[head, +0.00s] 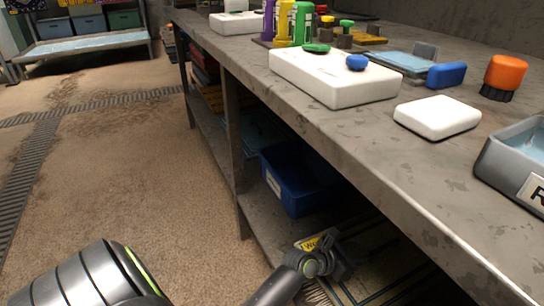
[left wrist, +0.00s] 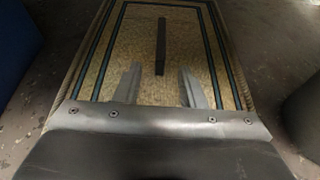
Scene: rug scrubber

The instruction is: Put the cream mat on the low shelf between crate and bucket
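The cream mat (head: 385,270), with dark border stripes, lies on the low shelf (head: 262,222) under the bench. In the left wrist view the mat (left wrist: 205,58) fills the middle, with a dark bar on it. The blue crate (head: 290,187) stands behind the mat and shows at the left wrist view's left edge (left wrist: 22,40). A dark shape at that view's right edge (left wrist: 302,115) may be the bucket. My left gripper (head: 335,262) is at the mat's near part; its fingers (left wrist: 160,88) are apart over the mat, with nothing seen between them. My right gripper is not in view.
The bench top (head: 355,125) overhangs the shelf, and a bench leg (head: 232,130) stands at the shelf's front edge. A yellow label (head: 311,244) is beside my gripper. White blocks (head: 335,78) and a grey tray (head: 515,160) are on top. The carpet is open at left.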

